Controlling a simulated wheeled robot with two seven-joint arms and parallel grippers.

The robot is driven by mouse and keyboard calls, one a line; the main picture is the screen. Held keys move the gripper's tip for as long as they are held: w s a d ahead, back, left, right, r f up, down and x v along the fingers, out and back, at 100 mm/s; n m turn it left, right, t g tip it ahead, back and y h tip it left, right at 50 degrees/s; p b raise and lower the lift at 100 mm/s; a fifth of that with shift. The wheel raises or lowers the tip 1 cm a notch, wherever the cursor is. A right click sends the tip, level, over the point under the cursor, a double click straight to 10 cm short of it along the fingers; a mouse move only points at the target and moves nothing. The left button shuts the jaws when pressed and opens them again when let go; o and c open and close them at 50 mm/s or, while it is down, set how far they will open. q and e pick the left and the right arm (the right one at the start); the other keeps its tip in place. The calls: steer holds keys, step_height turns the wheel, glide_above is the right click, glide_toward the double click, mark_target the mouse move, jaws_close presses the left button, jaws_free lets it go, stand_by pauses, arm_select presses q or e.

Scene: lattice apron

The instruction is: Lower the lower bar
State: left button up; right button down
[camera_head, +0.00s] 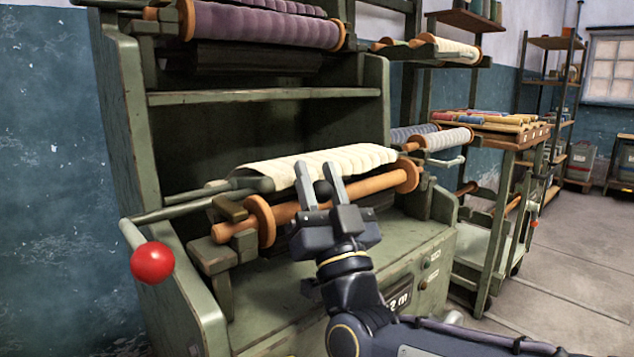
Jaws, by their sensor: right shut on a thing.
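The lower bar (380,184) is a round wooden bar with orange-brown end discs, set slanting across the front of the green machine. A cream cloth roll (345,160) lies just behind and above it. My right gripper (318,178) is at the middle of the lower bar, its two fingers pointing up and a little apart. It is shut on the lower bar, but the gripper body hides the place of contact. A red ball knob (152,262) sits on a lever at the machine's left side. My left gripper is not in view.
The green machine's (265,97) side walls rise on both sides of the bar. A purple cloth roll (265,25) is higher up. A rack with more rolls (445,138) stands close at the right. The floor (570,275) farther right is clear.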

steer(key=c, duration=1.1)
jaws_free()
steer(key=shift+s+d, duration=0.1)
steer(key=shift+o, duration=0.2)
steer(key=shift+s+d+f, duration=0.1)
steer(key=shift+s+f, duration=0.05)
steer(key=shift+s, duration=0.05)
steer(key=s+d+p, duration=0.3)
steer(key=s, duration=0.9)
steer(key=shift+f, duration=0.25)
